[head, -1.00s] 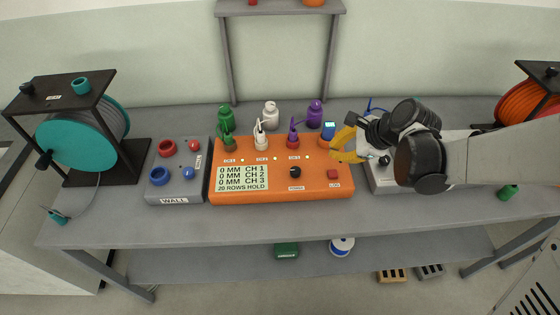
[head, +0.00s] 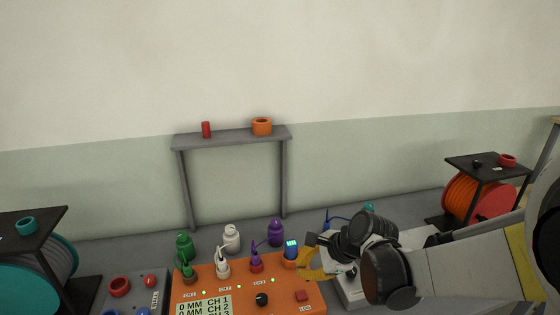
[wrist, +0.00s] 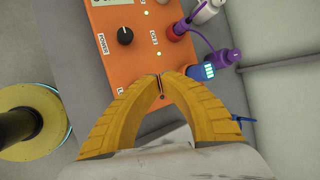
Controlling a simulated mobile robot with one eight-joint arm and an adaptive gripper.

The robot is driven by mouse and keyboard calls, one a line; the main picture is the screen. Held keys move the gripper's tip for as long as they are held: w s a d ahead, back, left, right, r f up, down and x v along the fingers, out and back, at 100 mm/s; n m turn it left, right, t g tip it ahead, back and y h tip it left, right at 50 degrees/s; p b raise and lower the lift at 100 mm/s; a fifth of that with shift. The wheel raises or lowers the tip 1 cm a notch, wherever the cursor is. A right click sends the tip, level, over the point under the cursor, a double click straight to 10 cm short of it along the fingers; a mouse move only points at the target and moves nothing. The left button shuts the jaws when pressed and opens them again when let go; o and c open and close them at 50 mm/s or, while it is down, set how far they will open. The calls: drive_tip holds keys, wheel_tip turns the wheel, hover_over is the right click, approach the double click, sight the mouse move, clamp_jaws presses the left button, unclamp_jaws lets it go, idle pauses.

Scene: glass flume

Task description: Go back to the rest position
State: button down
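My gripper (head: 306,265) is at the right end of the orange console (head: 237,284) in the head view. In the wrist view my gripper's yellow fingers (wrist: 160,80) come together at their tips, with nothing seen between them. They are over the console's edge, beside the blue plug with a lit display (wrist: 203,72). The blue plug also shows in the head view (head: 291,250). My arm reaches in from the right. The task names no object.
A grey shelf (head: 230,138) rises at the back. An orange reel (head: 466,196) stands right, a teal reel (head: 30,285) left. A yellow-rimmed round thing (wrist: 58,98) is left in the wrist view.

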drive_tip(key=s+d+r+n+t+h, duration=0.1)
drive_tip(key=s+d+r+n+h, duration=0.2)
drive_tip(key=s+d+r+n, duration=0.2)
drive_tip(key=s+d+r+n+t+h, duration=0.1)
drive_tip(key=s+d+r+n+h, duration=0.2)
drive_tip(key=s+d+n, duration=0.7)
drive_tip(key=s+r, duration=0.2)
drive_tip(key=s, duration=0.1)
drive_tip(key=shift+s+d+r+t, duration=0.15)
drive_tip(key=shift+s+d+t, duration=0.1)
drive_tip(key=shift+t, duration=0.15)
idle(1.4)
